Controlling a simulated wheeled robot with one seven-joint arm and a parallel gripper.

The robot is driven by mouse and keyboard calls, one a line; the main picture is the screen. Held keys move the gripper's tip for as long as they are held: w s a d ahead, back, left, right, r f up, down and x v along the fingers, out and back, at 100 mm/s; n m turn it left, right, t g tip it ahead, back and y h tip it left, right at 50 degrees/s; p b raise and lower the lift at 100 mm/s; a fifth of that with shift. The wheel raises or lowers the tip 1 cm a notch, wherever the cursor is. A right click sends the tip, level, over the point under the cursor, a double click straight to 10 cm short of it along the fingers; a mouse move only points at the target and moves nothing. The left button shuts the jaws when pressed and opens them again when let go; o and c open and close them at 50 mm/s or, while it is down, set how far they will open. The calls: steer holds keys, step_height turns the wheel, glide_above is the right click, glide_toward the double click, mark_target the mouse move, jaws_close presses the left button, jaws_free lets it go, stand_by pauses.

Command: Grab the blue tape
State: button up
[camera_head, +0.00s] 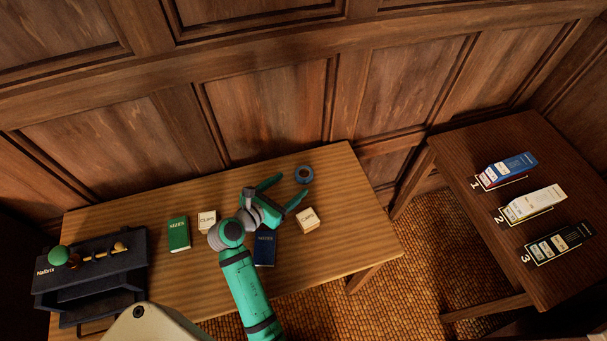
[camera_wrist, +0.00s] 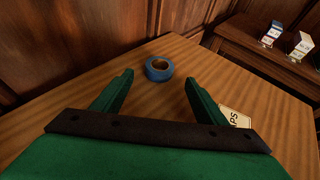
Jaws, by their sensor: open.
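The blue tape (camera_head: 304,174) is a roll lying flat near the back edge of the wooden table (camera_head: 350,222). In the wrist view the blue tape (camera_wrist: 159,69) lies ahead of my fingers, roughly between their lines and apart from them. My gripper (camera_head: 283,188) is green, open and empty, with its fingers pointing towards the back right of the table. Its two fingers also show in the wrist view (camera_wrist: 158,86), spread wide. The tape is fully visible in both views.
A box (camera_head: 308,220) stands right of my gripper. A green book (camera_head: 178,234), a CLIPS box (camera_head: 207,221) and a dark blue book (camera_head: 265,248) lie left and in front. A dark tray (camera_head: 105,283) is at left. A side table (camera_head: 470,205) holds numbered boxes.

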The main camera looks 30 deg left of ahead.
mark_target(307, 171)
steer(key=shift+x, duration=3.5)
steer(key=shift+a, duration=0.1)
steer(key=c, duration=1.1)
